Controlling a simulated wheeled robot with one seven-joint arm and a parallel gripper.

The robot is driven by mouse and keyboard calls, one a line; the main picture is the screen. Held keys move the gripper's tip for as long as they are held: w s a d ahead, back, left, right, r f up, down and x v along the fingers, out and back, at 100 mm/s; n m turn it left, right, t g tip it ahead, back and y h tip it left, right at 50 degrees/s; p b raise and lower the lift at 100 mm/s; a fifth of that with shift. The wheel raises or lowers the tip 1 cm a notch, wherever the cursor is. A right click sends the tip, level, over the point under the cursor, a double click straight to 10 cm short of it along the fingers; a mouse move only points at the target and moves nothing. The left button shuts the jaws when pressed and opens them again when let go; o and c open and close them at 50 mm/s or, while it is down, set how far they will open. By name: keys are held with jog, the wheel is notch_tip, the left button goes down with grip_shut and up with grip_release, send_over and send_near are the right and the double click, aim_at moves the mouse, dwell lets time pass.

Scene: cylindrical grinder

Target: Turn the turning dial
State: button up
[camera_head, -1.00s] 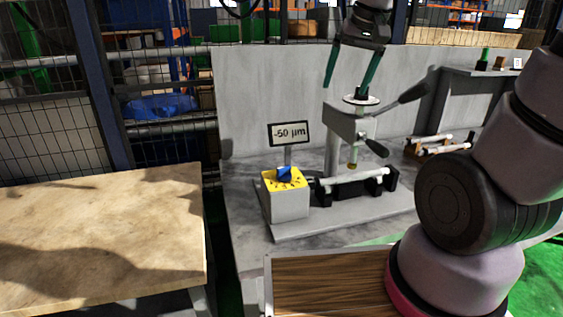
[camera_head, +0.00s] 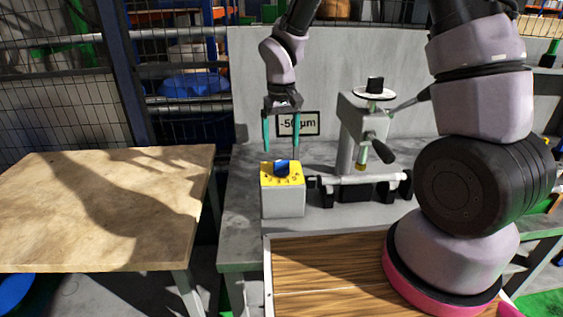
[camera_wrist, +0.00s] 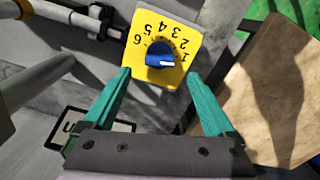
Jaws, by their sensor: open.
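The turning dial is a blue knob (camera_head: 282,167) on a yellow numbered face (camera_head: 268,181) atop a grey box (camera_head: 283,203). In the wrist view the blue knob (camera_wrist: 160,54) sits ahead of the fingertips, with the numbers 1 to 6 around it on the yellow face (camera_wrist: 183,32). My gripper (camera_head: 281,150) is open, with teal fingers pointing down above the box. In the wrist view its fingertips (camera_wrist: 159,75) stand apart on either side, just short of the knob. It looks empty, and I cannot tell that it touches the knob.
A sign reading -50 µm (camera_head: 310,123) stands behind the box, partly covered by my gripper. The grinder stand (camera_head: 347,130) with a lever and a horizontal white bar (camera_head: 355,180) is just right. A wooden table (camera_head: 100,205) is at left, with a gap between.

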aim_at(281, 160)
notch_tip(281, 160, down, 7)
jog(key=shift+f, duration=0.2)
jog(key=c, duration=1.3)
jog(key=shift+n, duration=0.5)
jog(key=n, duration=0.4)
jog(key=shift+n, duration=0.4)
jog(key=n, duration=0.5)
jog(key=shift+n, duration=0.4)
